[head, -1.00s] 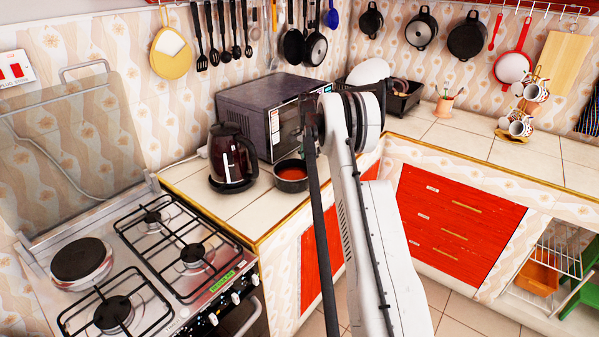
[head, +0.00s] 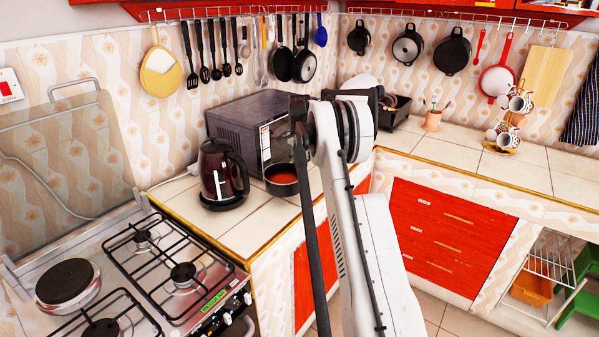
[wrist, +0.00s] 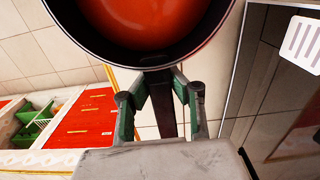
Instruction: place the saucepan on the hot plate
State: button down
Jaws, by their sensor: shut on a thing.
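The saucepan (head: 282,180) is a dark round pan with orange-red contents, just right of the kettle and in front of the microwave. In the wrist view the saucepan (wrist: 145,62) fills the top, and its dark handle runs down between my fingers. My gripper (wrist: 160,84) is shut on that handle. In the head view my arm hides the handle and most of the gripper. The pan looks level; I cannot tell for sure whether it touches the counter. The hot plate (head: 67,283) is a round dark disc on the stove at far left, with nothing on it.
A dark kettle (head: 222,173) stands close left of the saucepan. A microwave (head: 243,127) stands behind it. Gas burners with black grates (head: 183,273) lie between the counter and the hot plate. A raised glass lid (head: 60,150) stands behind the stove.

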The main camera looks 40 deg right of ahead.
aim_at(300, 162)
jog(key=shift+r, duration=2.25)
